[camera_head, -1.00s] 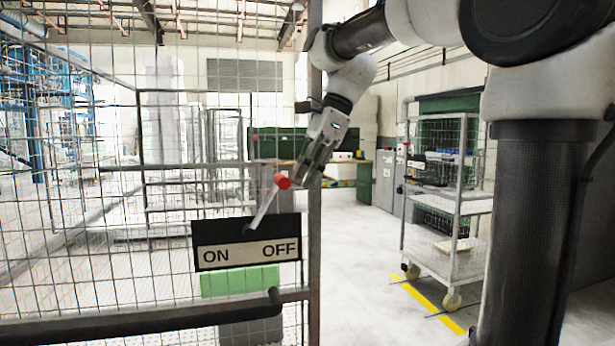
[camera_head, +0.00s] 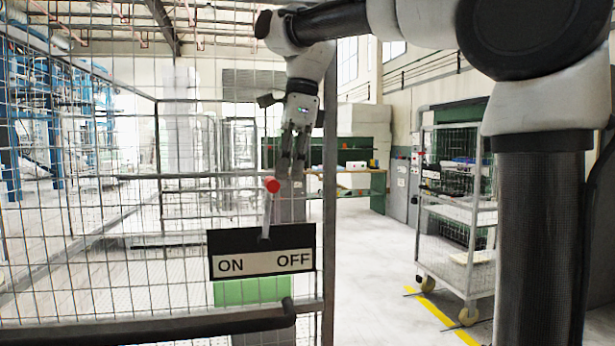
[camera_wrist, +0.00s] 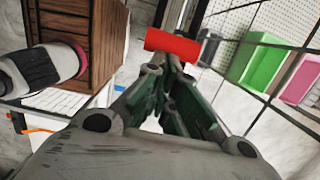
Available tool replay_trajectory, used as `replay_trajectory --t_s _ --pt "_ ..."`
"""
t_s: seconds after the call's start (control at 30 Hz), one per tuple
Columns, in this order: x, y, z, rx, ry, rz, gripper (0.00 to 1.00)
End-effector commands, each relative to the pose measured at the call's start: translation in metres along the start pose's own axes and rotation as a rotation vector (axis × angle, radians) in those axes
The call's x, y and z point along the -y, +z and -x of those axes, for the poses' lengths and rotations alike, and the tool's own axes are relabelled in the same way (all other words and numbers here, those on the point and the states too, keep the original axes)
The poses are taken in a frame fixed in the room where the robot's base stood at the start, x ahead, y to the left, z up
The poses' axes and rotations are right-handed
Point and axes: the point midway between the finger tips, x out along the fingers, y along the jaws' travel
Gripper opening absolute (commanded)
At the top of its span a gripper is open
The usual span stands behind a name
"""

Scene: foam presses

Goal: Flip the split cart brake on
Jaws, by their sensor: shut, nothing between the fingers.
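The brake lever has a red knob (camera_head: 272,185) and a pale shaft (camera_head: 267,214). It stands nearly upright, leaning slightly right, above a black and white ON/OFF plate (camera_head: 262,263) on the mesh cart. ON is at the left and OFF at the right. My gripper (camera_head: 291,180) is shut and empty, pointing down just right of the knob. In the wrist view the red knob (camera_wrist: 173,46) lies across just beyond the closed fingertips (camera_wrist: 165,64). It is very close to them, but I cannot tell whether they touch. The shaft is hidden there.
The cart's mesh and upright post (camera_head: 329,250) stand beside my gripper, with a dark handle bar (camera_head: 150,328) low in front. A wheeled shelf trolley (camera_head: 455,215) stands at the right. The floor between is clear. The wrist view shows green and pink bins (camera_wrist: 262,62) behind mesh.

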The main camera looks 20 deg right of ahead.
Motion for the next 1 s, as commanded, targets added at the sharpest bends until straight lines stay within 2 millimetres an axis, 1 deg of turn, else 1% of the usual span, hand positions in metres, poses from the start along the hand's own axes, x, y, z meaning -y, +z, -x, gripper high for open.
replay_trajectory --t_s 0.03,0.2,0.4,0.5,0.7,1.0 --pt "0.0 0.009 0.001 0.001 0.001 0.005 0.0" --pt "0.0 0.036 0.001 0.001 0.001 0.005 0.0" --pt "0.0 0.064 -0.004 0.0 0.001 0.004 0.0" --pt "0.0 0.074 -0.007 0.0 0.002 0.002 0.0" --pt "0.0 0.087 -0.012 0.0 0.002 0.001 0.0" --pt "0.0 0.098 -0.017 0.001 0.001 0.001 0.0"
